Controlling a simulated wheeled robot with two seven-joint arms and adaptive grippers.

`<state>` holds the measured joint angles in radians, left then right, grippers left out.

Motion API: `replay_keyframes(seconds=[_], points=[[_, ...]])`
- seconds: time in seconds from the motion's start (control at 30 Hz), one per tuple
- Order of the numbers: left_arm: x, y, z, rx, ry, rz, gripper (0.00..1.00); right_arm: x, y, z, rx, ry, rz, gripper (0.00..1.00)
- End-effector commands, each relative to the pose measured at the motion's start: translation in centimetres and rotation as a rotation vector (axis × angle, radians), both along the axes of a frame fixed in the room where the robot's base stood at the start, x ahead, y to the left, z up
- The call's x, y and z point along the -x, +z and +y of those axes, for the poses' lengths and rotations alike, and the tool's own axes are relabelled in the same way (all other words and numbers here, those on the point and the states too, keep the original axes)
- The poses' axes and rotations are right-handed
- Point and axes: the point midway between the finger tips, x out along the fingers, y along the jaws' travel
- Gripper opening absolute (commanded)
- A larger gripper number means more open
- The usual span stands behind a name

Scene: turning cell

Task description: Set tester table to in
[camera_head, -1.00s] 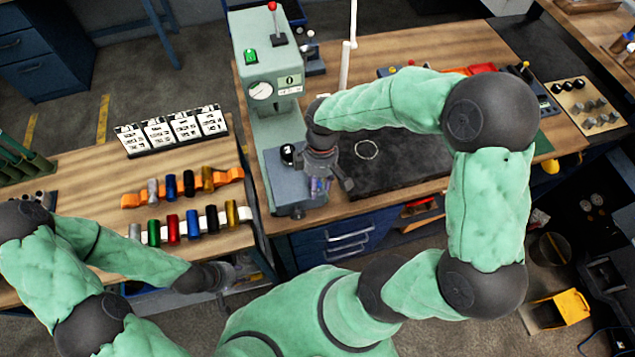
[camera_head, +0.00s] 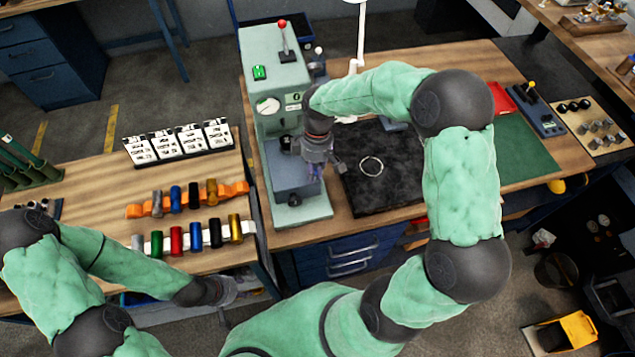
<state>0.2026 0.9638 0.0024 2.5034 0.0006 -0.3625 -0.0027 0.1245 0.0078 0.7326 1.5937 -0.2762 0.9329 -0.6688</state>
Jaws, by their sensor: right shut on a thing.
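The pale green tester (camera_head: 275,75) stands at the left end of the middle bench, with a red-knobbed lever on top and a dial on its front. Its grey-blue table (camera_head: 292,182) sits close under the head, with bare base (camera_head: 303,214) showing in front. A black ball (camera_head: 287,143) is at the table's back left. My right gripper (camera_head: 316,172) is at the table's right side, shut, with a bluish-purple patch between its fingers; the hand hides the exact grip. My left gripper (camera_head: 228,292) hangs by the left bench's front edge, its jaws too unclear to read.
Left bench holds an orange rack (camera_head: 240,187) and a white rack (camera_head: 247,229) of coloured cylinders, and white cards (camera_head: 178,145). A black slab (camera_head: 385,190) with a ring lies right of the tester. A green mat (camera_head: 525,150) is further right.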

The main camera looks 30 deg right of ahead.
Motion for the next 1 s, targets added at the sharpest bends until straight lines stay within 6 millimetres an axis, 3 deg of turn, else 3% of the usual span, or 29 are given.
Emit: replay_keyframes(seconds=[0.4,0.43,0.5,0.87,1.0], points=[[0.0,0.0,0.0,0.0,0.0,0.0,0.4,-0.7,0.1,-0.1,0.0,-0.002,-0.003,0.0],[0.0,0.0,0.0,0.0,0.0,0.0,0.4,-0.7,0.1,-0.1,0.0,-0.002,-0.003,0.25],[0.0,0.0,0.0,0.0,0.0,0.0,0.4,-0.7,0.1,-0.1,0.0,-0.002,-0.003,0.44],[0.0,0.0,0.0,0.0,0.0,0.0,0.4,-0.7,0.2,-0.2,0.0,0.0,-0.001,0.44],[0.0,0.0,0.0,0.0,0.0,0.0,0.4,-0.9,1.3,-0.3,0.0,-0.002,-0.004,0.44]])
